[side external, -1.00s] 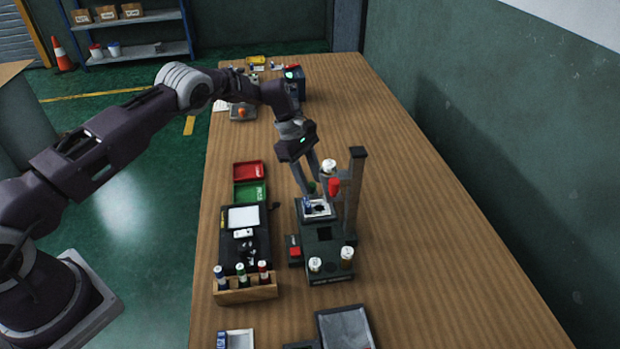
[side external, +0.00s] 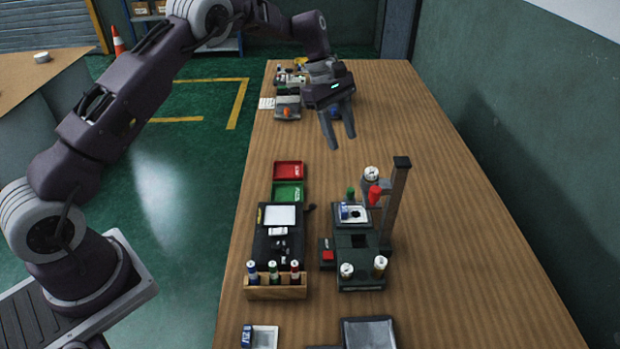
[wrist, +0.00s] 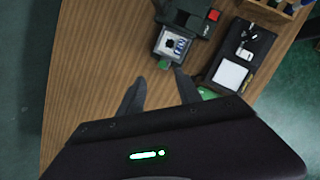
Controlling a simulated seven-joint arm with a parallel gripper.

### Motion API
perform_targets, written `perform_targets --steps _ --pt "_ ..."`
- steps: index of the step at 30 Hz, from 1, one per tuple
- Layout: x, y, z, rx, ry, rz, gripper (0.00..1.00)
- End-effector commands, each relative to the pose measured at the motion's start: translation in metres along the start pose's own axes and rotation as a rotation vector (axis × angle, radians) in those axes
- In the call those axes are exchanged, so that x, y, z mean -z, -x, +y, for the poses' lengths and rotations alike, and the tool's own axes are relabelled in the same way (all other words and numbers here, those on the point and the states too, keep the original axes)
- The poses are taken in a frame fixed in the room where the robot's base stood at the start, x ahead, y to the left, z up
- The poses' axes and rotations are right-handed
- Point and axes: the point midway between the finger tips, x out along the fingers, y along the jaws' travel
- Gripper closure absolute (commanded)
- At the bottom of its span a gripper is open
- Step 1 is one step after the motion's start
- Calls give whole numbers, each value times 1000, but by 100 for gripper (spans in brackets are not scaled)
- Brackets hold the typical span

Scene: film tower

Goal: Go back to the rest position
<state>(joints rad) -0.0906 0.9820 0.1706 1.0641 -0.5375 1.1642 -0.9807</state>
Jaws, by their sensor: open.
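My gripper (side external: 341,143) is open and empty, with its two fingers apart and pointing down, raised above the wooden table (side external: 430,220). In the side view it is behind and above the dark film tower station (side external: 361,269). In the wrist view my gripper (wrist: 157,80) has bare table between its fingers. The station, with its white-and-blue film piece (wrist: 172,43), lies ahead of the fingertips there, apart from them. A green item (side external: 351,194) and a red item (side external: 374,193) are at the station's tower.
The tower post (side external: 395,200) stands upright at the station's right. A red tray (side external: 287,170) and a green tray (side external: 287,192) lie left of it. A wooden rack (side external: 275,292) holds bottles at front left. Small items are clustered at the table's far end. The right side of the table is clear.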

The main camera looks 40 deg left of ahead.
Motion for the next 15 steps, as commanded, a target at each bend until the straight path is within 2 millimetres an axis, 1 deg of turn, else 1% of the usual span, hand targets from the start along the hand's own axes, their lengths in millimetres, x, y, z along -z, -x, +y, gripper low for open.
perform_targets --steps 1,2,3,5,6,7,8,9,11,12,14,15 --pt "-20 42 -9 -29 -89 25 59" --pt "-30 63 -19 -41 -149 43 59" --pt "-44 90 -33 -55 -232 69 59" --pt "-66 127 -61 -75 -364 109 59" --pt "-81 148 -84 -85 -455 139 59" --pt "-91 162 -102 -92 -525 163 59" --pt "-101 174 -122 -97 -596 189 59" --pt "-112 188 -150 -102 -691 225 59" --pt "-127 201 -194 -102 -837 284 59" --pt "-134 206 -223 -100 -933 326 59" --pt "-142 207 -265 -91 -1070 390 59" --pt "-144 204 -290 -82 -1153 432 59"
